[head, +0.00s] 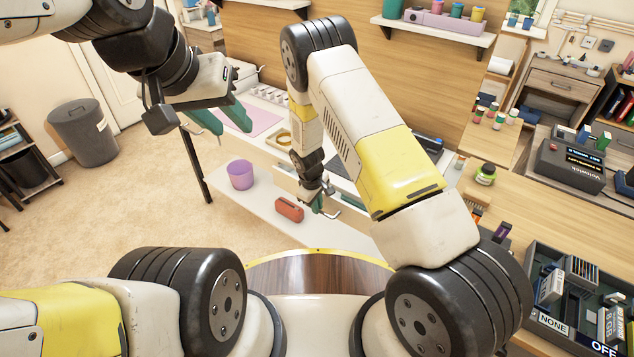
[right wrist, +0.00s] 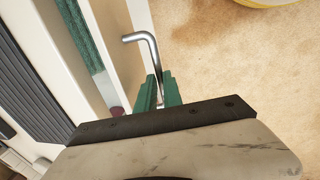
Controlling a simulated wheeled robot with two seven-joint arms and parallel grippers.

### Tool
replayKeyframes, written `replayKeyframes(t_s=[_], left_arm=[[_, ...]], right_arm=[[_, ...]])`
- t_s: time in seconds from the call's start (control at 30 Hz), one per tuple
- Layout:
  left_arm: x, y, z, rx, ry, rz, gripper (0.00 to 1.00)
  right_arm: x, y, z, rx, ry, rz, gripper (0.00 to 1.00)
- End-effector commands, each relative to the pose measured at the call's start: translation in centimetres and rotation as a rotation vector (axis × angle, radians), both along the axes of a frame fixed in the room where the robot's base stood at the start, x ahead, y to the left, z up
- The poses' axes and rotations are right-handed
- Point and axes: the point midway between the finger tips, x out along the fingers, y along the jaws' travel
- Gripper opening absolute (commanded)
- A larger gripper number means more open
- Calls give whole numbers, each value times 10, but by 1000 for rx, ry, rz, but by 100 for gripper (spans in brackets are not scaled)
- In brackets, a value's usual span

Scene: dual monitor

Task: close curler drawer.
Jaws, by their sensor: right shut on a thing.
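The curler drawer is a pale drawer (head: 287,182) that sticks out under the white desk, partly hidden by my right arm. In the right wrist view its light front panel (right wrist: 125,60) runs down the left. A bent metal handle (right wrist: 147,50) stands off that panel. My right gripper (head: 322,204) has its green fingers (right wrist: 159,92) closed around the handle's rod. How far the drawer is open is hard to tell. My left gripper (head: 221,120) is open and empty, its two green fingers apart, raised near the desk's left end.
A pink mat (head: 255,121) lies on the desk. A grey bin (head: 82,130) stands at left. The carpet between is clear.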

Motion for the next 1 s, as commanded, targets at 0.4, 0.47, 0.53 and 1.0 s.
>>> replayKeyframes(t_s=[0.4,0.47,0.53,1.0], left_arm=[[0,0,0,0,0,0,36],[0,0,0,0,0,0,36],[0,0,0,0,0,0,36],[0,0,0,0,0,0,36]], right_arm=[[0,0,1,0,0,0,0],[0,0,1,0,0,0,0],[0,0,1,0,0,0,0],[12,-8,0,2,-3,-3,0]])
